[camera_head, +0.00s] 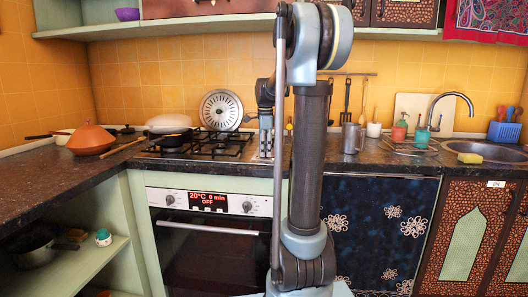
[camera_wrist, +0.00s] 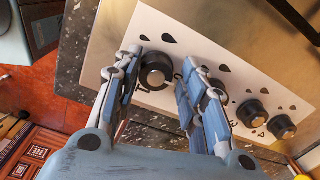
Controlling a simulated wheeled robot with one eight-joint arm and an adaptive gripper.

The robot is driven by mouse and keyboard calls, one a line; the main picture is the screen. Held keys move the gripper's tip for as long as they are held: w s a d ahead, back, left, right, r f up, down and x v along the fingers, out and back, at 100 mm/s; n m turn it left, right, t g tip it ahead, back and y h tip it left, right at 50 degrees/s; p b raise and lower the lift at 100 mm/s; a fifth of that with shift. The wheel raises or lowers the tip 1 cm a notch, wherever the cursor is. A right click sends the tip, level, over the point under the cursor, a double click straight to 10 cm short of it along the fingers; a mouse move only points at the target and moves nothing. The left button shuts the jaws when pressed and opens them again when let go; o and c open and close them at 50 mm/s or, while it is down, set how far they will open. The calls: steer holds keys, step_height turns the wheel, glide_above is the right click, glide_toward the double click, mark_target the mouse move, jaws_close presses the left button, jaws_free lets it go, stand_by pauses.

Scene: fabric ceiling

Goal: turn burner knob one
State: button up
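A round black burner knob (camera_wrist: 157,70) with a grey top sits on the white control panel (camera_wrist: 215,62) in the wrist view. My gripper (camera_wrist: 161,62) is open, with one finger on each side of this knob. A narrow gap seems to show on both sides; I cannot tell whether either finger touches it. In the head view my arm stands in front of the right end of the cooktop (camera_head: 205,146) and hides most of the gripper and the burner knobs.
More knobs (camera_wrist: 252,112) line the panel to the right of my right finger. Pans (camera_head: 168,124) and a steel lid (camera_head: 221,110) stand on and behind the cooktop. A metal mug (camera_head: 352,138) stands on the counter right of my arm. The oven (camera_head: 215,245) is below.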

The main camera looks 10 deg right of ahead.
steer(key=shift+o, duration=0.6)
steer(key=shift+s+r, duration=0.1)
steer(key=shift+r, duration=0.3)
step_height(320, 180, up, 11)
steer(key=shift+s, duration=0.15)
steer(key=s+f+n+t, duration=0.1)
steer(key=s+f+n, duration=1.8)
steer(key=s+f, duration=1.1)
steer(key=s, duration=0.4)
steer(key=shift+s+a+f+t, duration=0.2)
steer(key=shift+s+t, duration=0.1)
